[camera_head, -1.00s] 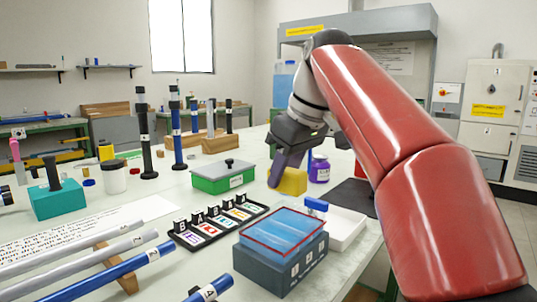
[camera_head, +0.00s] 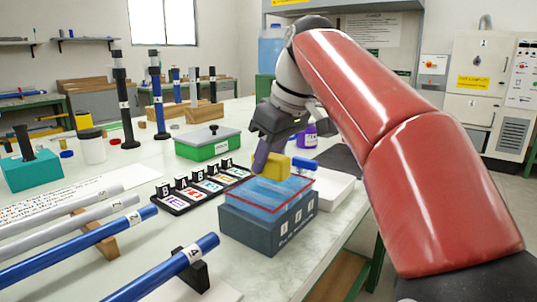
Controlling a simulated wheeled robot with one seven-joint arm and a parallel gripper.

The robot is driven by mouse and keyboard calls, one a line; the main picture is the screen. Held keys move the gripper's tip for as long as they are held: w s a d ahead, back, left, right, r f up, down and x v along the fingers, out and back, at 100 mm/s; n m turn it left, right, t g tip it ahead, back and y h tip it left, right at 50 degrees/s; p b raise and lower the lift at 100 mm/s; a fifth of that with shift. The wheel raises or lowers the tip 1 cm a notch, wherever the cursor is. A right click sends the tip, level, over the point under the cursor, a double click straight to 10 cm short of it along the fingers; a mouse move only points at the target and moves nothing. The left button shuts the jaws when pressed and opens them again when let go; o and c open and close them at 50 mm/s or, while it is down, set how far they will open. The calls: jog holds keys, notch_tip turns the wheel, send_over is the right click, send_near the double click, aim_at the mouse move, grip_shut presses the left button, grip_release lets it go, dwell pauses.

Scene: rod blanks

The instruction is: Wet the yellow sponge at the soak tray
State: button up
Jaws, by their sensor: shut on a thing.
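The yellow sponge (camera_head: 277,167) is a small block held in my gripper (camera_head: 268,155), which is shut on it. It is over the far part of the soak tray (camera_head: 265,231), a dark blue-grey box with a red-rimmed, blue water-like top. In this view the sponge's lower edge overlaps the tray's top; I cannot tell whether it touches the water. One gripper finger hides the sponge's left side.
A white tray (camera_head: 333,192) with a blue-topped item stands right of the soak tray. A black card rack (camera_head: 203,192) and a green box (camera_head: 207,144) are on the left. Blue and grey rods lie at the front left. A purple jar (camera_head: 309,137) stands behind the gripper.

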aim_at(269, 178)
jog(key=shift+f+b, duration=1.25)
jog(key=shift+f, duration=0.85)
jog(key=shift+f, duration=0.15)
notch_tip(269, 178, up, 7)
jog(key=p, duration=0.7)
jog(key=shift+r, duration=2)
